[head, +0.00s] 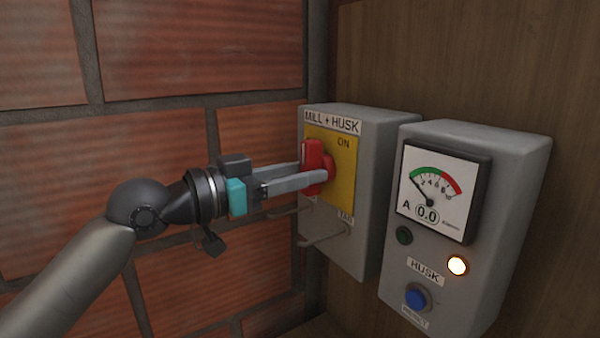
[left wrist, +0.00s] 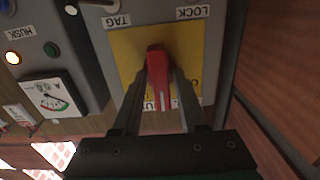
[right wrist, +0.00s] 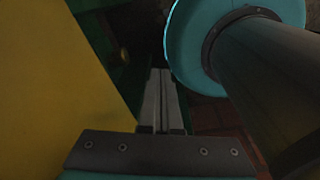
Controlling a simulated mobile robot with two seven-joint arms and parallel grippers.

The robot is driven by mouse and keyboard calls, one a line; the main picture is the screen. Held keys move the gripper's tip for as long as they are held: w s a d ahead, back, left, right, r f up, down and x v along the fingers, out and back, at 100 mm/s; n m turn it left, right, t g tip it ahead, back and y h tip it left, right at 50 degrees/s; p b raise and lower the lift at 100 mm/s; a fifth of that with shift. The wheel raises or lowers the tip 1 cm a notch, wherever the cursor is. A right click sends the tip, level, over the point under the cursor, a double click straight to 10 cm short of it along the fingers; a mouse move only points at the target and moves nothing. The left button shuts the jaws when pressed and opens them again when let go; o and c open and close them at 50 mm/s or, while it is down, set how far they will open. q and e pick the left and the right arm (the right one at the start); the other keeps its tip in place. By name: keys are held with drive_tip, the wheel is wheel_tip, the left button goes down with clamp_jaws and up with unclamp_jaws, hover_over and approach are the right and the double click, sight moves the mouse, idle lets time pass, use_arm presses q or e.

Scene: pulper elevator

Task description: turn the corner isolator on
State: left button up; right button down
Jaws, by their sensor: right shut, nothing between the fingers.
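The corner isolator (head: 368,240) is a grey box labelled MILL + HUSK on the wooden wall by the brick corner. Its yellow plate (head: 345,185) carries a red handle (head: 310,152), standing about upright with ON printed to its upper right. In the left wrist view the handle (left wrist: 158,65) lies between both fingers. My left gripper (head: 312,178) is shut on the handle, and its fingers hide part of it. My right gripper (right wrist: 160,80) is shut and empty, away from the isolator.
A grey HUSK box (head: 520,190) stands close on the right, with an ammeter (head: 437,190) reading 0.0, a lit lamp (head: 457,266) and a blue button (head: 416,297). Metal hooks (head: 325,237) stick out below the handle. A brick wall (head: 200,60) lies left.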

use_arm(q)
drive_tip(key=shift+o, duration=1)
drive_tip(key=b+v, duration=0.4)
drive_tip(key=v, duration=1.1)
drive_tip(key=shift+b, duration=0.35)
drive_tip(key=shift+s, duration=0.1)
